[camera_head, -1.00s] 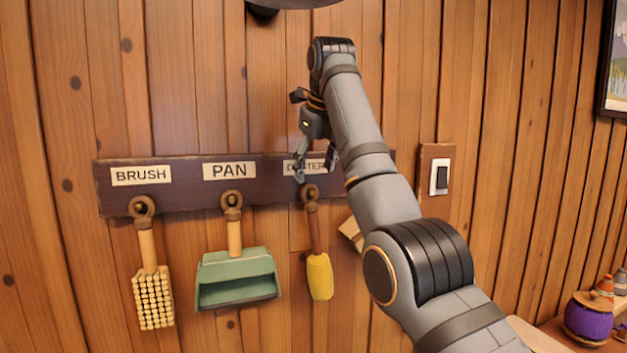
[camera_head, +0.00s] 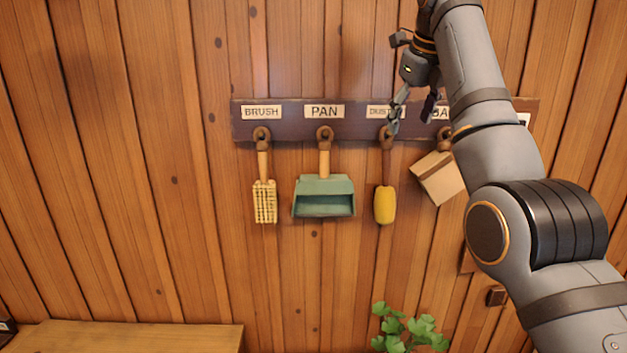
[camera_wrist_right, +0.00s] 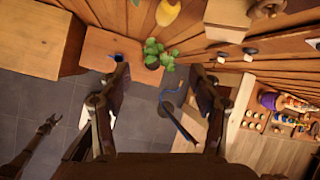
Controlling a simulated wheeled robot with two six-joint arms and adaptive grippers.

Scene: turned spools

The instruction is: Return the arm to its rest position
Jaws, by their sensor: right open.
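My right arm rises from the lower right of the head view, in front of the wall. My right gripper (camera_head: 411,112) is open and empty, in front of the labelled wall board near the duster's peg. In the right wrist view, its two fingers (camera_wrist_right: 160,90) stand wide apart with nothing between them but floor and furniture below. The yellow duster (camera_head: 385,204) hangs on its peg, just below the gripper in the head view. My left gripper is not clearly in the head view; a dark gripper-like shape (camera_wrist_right: 45,130) shows at the left of the right wrist view.
A brush (camera_head: 264,203), a green pan (camera_head: 324,197) and a tan bag-like item (camera_head: 437,178) hang from the dark board (camera_head: 290,129). A green plant (camera_head: 408,330) stands below. A wooden bench top (camera_head: 130,338) is at lower left. Open wall lies to the left.

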